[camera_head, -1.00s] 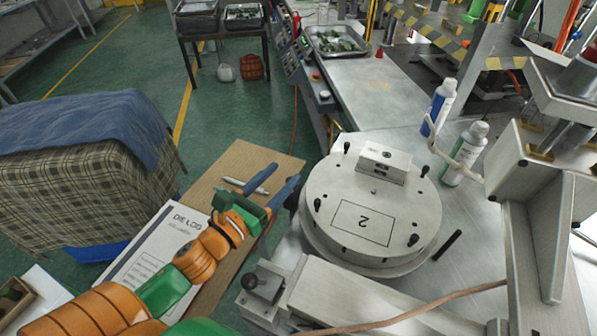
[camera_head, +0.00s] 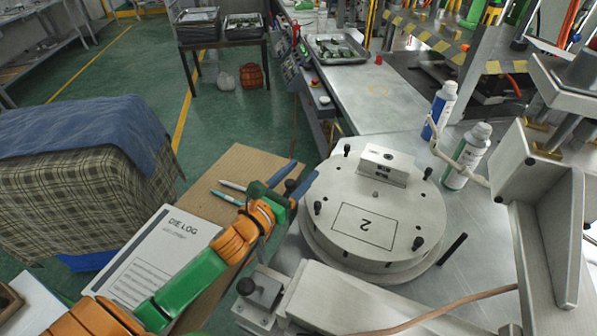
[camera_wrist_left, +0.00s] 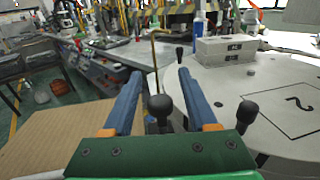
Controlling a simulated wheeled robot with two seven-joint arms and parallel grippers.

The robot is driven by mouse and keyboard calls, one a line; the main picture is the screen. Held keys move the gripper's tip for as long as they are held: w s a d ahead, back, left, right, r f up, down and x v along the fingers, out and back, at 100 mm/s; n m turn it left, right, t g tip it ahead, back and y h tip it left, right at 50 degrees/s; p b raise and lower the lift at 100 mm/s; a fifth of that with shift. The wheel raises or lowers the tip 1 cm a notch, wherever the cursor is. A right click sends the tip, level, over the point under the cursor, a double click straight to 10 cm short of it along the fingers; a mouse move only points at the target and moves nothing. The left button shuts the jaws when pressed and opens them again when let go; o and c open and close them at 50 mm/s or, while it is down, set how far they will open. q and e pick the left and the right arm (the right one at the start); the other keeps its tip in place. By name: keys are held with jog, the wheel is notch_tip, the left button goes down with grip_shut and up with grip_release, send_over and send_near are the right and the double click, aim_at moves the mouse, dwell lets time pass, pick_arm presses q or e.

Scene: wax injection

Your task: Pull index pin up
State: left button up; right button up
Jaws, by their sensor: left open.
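A black knob (camera_head: 291,186), which looks like the index pin, stands upright at the left edge of the round metal plate (camera_head: 376,255), partly hidden by my gripper in the head view. The plate is marked 2. My left gripper (camera_head: 296,178) is open, its blue fingers reaching either side of the knob. In the left wrist view, the knob (camera_wrist_left: 160,106) shows between the two fingers of the gripper (camera_wrist_left: 159,74), nearer their base than their tips. I cannot tell whether the fingers touch it. My right gripper is out of view.
Several small black pins (camera_head: 317,208) stand on the plate, with a metal block (camera_head: 388,166) at its back. Two bottles (camera_head: 467,158) stand behind right. A press frame (camera_head: 540,225) rises at right.

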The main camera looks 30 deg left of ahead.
pick_arm(q)
jog(key=shift+s, duration=0.1)
grip_shut()
dwell(1.2)
